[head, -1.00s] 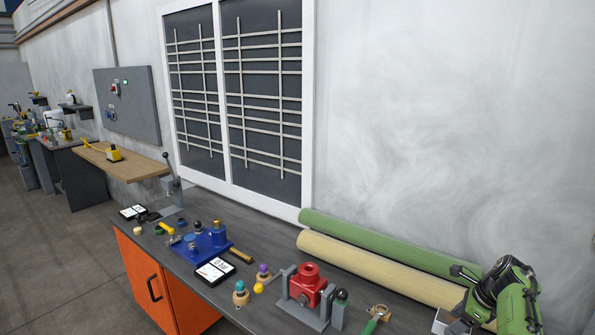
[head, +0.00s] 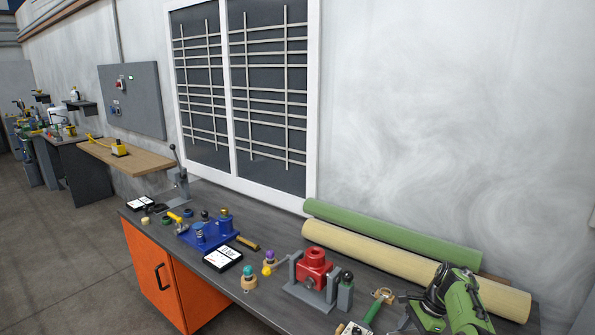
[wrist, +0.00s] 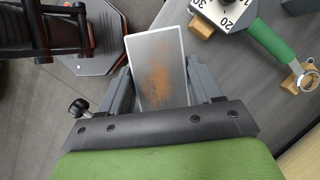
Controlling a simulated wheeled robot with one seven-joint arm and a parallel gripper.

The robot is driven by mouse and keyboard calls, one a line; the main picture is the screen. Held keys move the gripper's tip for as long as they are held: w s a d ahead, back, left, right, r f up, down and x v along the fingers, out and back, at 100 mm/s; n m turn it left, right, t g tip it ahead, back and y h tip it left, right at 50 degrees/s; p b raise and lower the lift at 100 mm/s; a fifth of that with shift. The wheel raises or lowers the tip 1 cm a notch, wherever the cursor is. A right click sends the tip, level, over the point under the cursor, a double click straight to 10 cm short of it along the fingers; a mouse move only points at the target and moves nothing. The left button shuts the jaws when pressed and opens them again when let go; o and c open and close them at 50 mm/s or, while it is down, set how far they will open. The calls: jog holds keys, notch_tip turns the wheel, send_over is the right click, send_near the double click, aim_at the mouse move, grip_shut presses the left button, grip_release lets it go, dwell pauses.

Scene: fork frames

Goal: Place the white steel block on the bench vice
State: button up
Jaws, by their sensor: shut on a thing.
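In the wrist view my gripper (wrist: 158,82) is shut on the white steel block (wrist: 157,62), a flat pale plate with a rust-brown patch. A grey finger lies along each side of it, and its far end sticks out past the fingers. In the head view my gripper (head: 412,316) is at the lower right, and I cannot make out the block there. A red body between grey uprights (head: 313,268), seemingly the bench vice, stands on the bench to the left of my gripper. A dark device on a base plate (wrist: 100,62) shows left of the block in the wrist view; I cannot tell what it is.
A green-handled tool (head: 374,308) with a numbered white head lies between the red device and my gripper. A small dark-topped grey post (head: 345,292) stands beside the device. A cream roll (head: 400,258) and a green roll (head: 390,232) lie along the wall. A blue fixture (head: 209,235) sits farther left.

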jog(key=s+a+f+n+g+h+b, duration=0.3)
jog(key=s+a+f+n, duration=0.9)
jog(key=n, duration=0.4)
jog(key=shift+s+a+f+n+g+h+b, duration=0.35)
jog(key=shift+s+a+h+b, duration=0.25)
jog(key=shift+a+h+b, duration=0.35)
jog(key=shift+r, duration=0.1)
